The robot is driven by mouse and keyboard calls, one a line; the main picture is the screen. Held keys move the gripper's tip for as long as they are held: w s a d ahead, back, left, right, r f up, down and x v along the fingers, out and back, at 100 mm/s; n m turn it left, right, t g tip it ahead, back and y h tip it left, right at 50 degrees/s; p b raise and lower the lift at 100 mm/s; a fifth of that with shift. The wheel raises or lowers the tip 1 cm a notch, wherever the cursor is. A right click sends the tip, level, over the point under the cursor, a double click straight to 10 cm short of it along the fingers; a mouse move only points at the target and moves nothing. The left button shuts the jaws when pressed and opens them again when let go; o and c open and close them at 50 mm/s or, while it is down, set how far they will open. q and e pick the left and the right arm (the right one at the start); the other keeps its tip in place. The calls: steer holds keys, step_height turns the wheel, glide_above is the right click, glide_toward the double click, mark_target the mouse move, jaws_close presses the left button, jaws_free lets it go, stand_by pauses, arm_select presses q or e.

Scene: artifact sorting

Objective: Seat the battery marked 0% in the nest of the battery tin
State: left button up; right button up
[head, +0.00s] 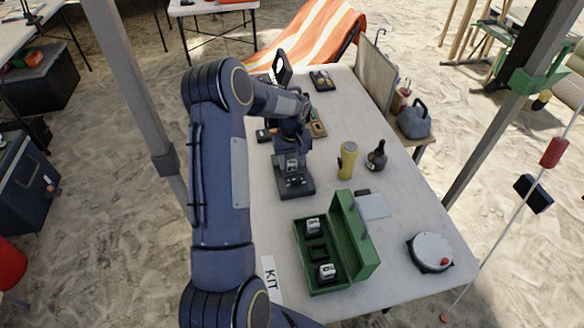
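The green battery tin (302,262) stands open near the front of the table, its lid (357,235) raised on the right. Two pale-topped batteries sit in it, one at the back (313,226) and one at the front (327,272). The dark nest (318,252) between them looks empty. My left gripper (291,152) points down over a dark stand (297,187) behind the tin. A pale battery-like block (292,165) shows at its fingertips; whether the fingers grip it is unclear. The battery markings are too small to read. My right gripper is out of view.
A yellow flashlight (347,160) and a dark bottle (377,156) stand right of the gripper. A round white-topped device (431,250) sits at the right edge. A KIT label (270,281) lies left of the tin. The table (400,215) is clear between tin and round device.

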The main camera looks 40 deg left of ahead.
arm_select(q)
steer(key=c, duration=0.9)
steer(key=shift+o, duration=0.2)
steer(key=shift+r, duration=0.15)
